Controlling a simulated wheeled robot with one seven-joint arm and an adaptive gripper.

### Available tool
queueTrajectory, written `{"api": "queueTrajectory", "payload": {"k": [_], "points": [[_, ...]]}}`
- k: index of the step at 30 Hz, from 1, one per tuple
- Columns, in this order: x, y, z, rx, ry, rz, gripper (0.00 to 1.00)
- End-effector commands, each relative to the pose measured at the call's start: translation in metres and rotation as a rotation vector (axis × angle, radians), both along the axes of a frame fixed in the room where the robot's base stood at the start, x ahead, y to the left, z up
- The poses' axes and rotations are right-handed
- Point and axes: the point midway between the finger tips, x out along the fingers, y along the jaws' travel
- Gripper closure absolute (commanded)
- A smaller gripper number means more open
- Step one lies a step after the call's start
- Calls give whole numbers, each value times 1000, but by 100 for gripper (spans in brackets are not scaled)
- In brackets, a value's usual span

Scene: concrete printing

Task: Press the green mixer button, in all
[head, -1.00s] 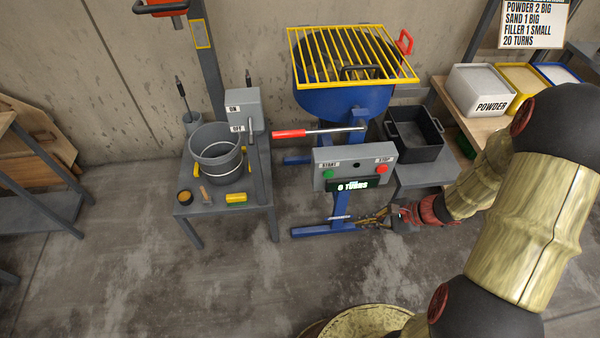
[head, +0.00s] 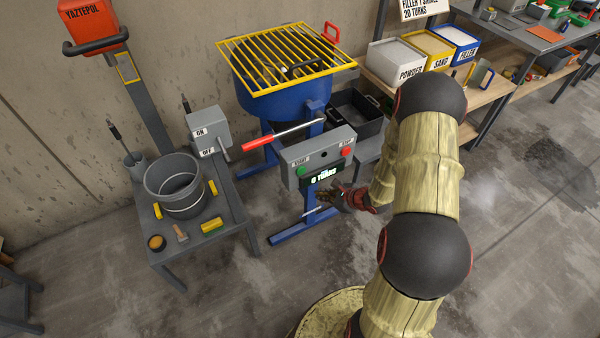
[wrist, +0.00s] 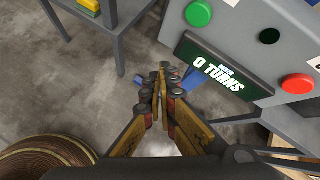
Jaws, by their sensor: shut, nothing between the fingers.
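The green button (head: 301,171) is on the left of the grey mixer control box (head: 321,157), under the START label. It also shows at the top of the wrist view (wrist: 198,14), a little beyond the fingertips and to their right. The red button (head: 347,154) is on the right, under STOP. The display (wrist: 215,65) reads 0 TURNS. The blue mixer (head: 283,98) has a yellow grate on top. My gripper (wrist: 158,75) is shut and empty, below the control box and apart from the green button. In the head view my gripper (head: 322,197) is small and partly blurred into the background.
A red-handled lever (head: 258,145) sticks out above the box. A grey table (head: 165,248) with a bucket (head: 174,185) stands to the left. A black bin (head: 355,118) is behind on the right. Powder, sand and filler bins stand on a wooden bench (head: 470,100).

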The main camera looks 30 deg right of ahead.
Motion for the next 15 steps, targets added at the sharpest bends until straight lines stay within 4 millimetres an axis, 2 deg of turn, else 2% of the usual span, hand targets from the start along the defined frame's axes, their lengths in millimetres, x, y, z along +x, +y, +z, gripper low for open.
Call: {"api": "queueTrajectory", "payload": {"k": [8, 15], "points": [[7, 0, 0, 0, -1, 2, 100], [34, 2, 0, 0, 1, 3, 100]]}}
